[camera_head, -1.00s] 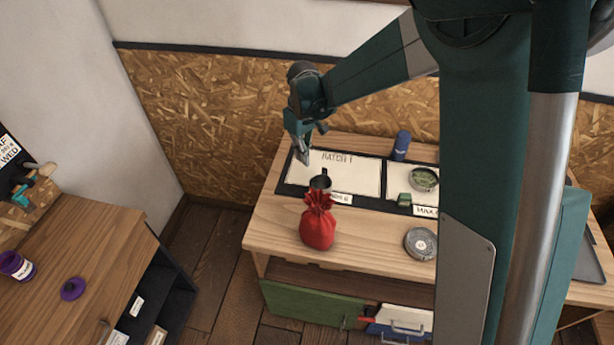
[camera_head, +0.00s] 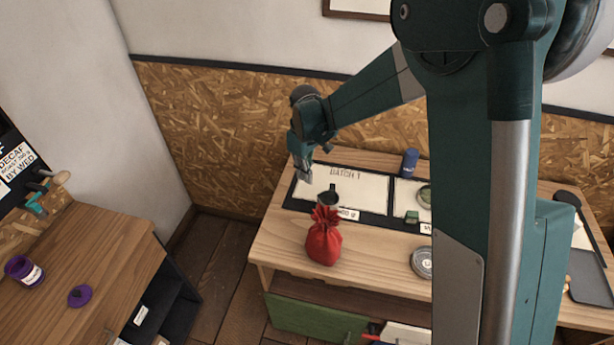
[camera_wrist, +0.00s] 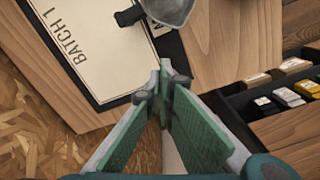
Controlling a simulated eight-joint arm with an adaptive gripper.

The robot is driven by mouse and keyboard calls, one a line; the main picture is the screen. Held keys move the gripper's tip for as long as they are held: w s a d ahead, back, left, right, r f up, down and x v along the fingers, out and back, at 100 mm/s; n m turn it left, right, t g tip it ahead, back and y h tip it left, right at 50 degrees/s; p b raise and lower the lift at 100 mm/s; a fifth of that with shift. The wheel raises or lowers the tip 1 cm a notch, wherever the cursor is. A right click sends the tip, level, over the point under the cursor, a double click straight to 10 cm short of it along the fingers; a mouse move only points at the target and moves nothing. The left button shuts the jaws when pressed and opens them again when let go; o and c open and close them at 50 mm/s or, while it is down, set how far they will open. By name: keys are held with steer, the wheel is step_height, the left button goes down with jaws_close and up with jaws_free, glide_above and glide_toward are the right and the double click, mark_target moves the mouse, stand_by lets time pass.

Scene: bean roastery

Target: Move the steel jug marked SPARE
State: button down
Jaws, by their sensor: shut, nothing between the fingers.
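A small steel jug (camera_head: 323,201) with a dark handle stands on the table at the near edge of the BATCH 1 panel, partly hidden behind a red bag. In the wrist view a steel jug (camera_wrist: 170,9) is cut off by the top edge, its dark handle pointing left. I cannot read any SPARE marking on it. My gripper (camera_head: 303,173) is shut and empty, above the left end of the BATCH 1 panel (camera_head: 345,186), to the left of the jug and apart from it. In the wrist view my gripper's fingertips (camera_wrist: 163,84) meet below the jug.
The tied red bag (camera_head: 323,243) stands directly in front of the jug. A blue cylinder (camera_head: 409,162), a small green block (camera_head: 412,217) and a round tin (camera_head: 422,262) are to the right. Bare wood (camera_head: 280,242) lies left of the bag. My arm hides part of the table.

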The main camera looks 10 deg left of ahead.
mark_target(330, 203)
step_height(330, 203, down, 8)
steer(key=shift+f, duration=0.1)
steer(key=shift+s+d+f, duration=0.1)
steer(key=shift+d+f, duration=0.05)
steer(key=shift+d, duration=0.15)
steer(key=shift+s+d, duration=0.4)
steer(key=shift+d, duration=0.4)
steer(key=shift+s+d, duration=0.3)
steer(key=shift+d, duration=0.45)
steer(key=shift+s+d+b, duration=0.2)
steer(key=shift+d+b, duration=0.05)
steer(key=shift+d, duration=0.25)
steer(key=shift+s+d+b, duration=0.2)
steer(key=shift+d, duration=0.25)
